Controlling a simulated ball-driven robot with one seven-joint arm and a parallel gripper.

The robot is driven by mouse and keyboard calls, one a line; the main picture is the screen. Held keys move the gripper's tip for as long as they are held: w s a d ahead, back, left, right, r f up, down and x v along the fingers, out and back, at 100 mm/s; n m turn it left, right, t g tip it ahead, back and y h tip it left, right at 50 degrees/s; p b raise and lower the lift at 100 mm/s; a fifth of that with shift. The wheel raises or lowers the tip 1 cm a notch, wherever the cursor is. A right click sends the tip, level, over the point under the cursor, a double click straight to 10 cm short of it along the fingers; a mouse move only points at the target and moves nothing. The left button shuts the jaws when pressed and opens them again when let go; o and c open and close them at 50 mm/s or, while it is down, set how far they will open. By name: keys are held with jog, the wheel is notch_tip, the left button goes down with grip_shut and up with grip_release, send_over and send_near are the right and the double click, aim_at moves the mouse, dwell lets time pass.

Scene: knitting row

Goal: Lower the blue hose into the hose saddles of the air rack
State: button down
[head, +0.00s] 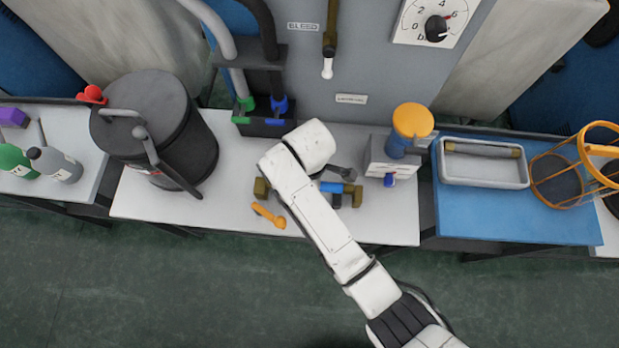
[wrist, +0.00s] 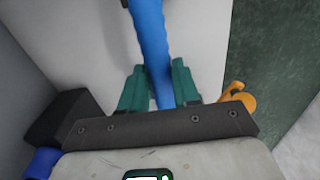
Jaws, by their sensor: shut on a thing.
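The blue hose (head: 331,187) shows in the head view to the right of my arm, with a brass-coloured end (head: 353,192) on the right. Another brass-coloured piece (head: 262,188) shows left of the arm. In the wrist view, the teal fingers of my gripper (wrist: 158,72) are shut on the blue hose (wrist: 150,35), which runs away toward the top. My arm hides the gripper in the head view. A dark rack (head: 262,129) with green and blue clips stands at the back of the white table, behind and left of the hose. I cannot tell the hose's height.
An orange tool (head: 268,215) lies near the table's front edge. A large black canister (head: 155,125) stands left; a grey box (head: 385,160) with an orange-topped cup stands right. A tray (head: 483,180) and orange basket (head: 570,172) are farther right.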

jog(key=shift+f+b, duration=1.35)
jog(key=shift+f, duration=1.3)
jog(key=shift+c, duration=0.7)
grip_release()
notch_tip(320, 180, up, 9)
jog(key=p, duration=0.9)
jog(key=shift+r, duration=0.1)
